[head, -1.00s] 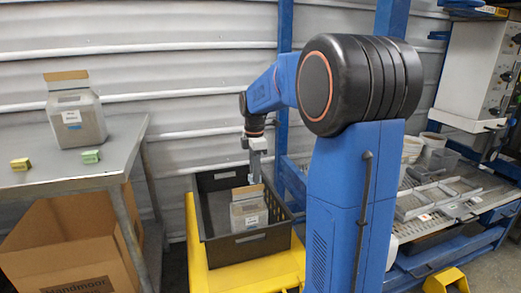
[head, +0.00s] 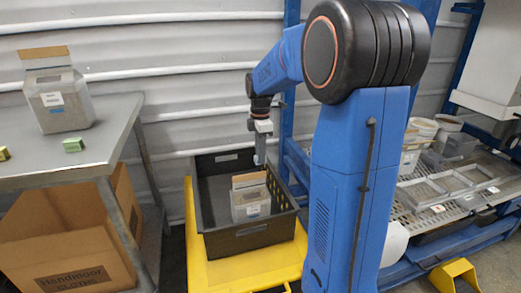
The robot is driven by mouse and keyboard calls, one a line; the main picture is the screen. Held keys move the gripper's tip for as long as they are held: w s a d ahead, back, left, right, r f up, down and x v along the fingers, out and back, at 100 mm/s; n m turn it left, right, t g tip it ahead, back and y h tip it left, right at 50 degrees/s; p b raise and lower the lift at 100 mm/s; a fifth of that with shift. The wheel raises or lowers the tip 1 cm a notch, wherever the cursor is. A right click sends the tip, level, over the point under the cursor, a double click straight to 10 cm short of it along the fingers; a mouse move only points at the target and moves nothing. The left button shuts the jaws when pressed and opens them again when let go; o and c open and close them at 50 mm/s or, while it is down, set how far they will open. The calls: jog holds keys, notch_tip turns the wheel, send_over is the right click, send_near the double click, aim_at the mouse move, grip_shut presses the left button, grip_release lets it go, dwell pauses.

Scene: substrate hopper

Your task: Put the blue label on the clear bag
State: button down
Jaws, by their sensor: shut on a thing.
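A translucent grey bag (head: 250,206) with a brown folded top stands in the black crate, with a pale label on its front. A similar bag (head: 62,104) with a brown top and a white label stands on the grey table at left. I cannot tell which is the clear bag. My gripper (head: 259,160) points down over the crate, just above and behind the top edge of the bag there. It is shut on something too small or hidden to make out. I see no separate blue label.
The black crate (head: 240,240) sits on a yellow stand (head: 225,270). A green block (head: 74,145) and a yellow block (head: 4,154) lie on the table (head: 110,150). A cardboard box (head: 70,245) is below it. A rack with frames (head: 445,190) stands at right.

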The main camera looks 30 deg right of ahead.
aim_at(261, 174)
jog(key=shift+f, duration=2.75)
jog(key=c, duration=1)
grip_release()
jog(key=shift+r, duration=3.45)
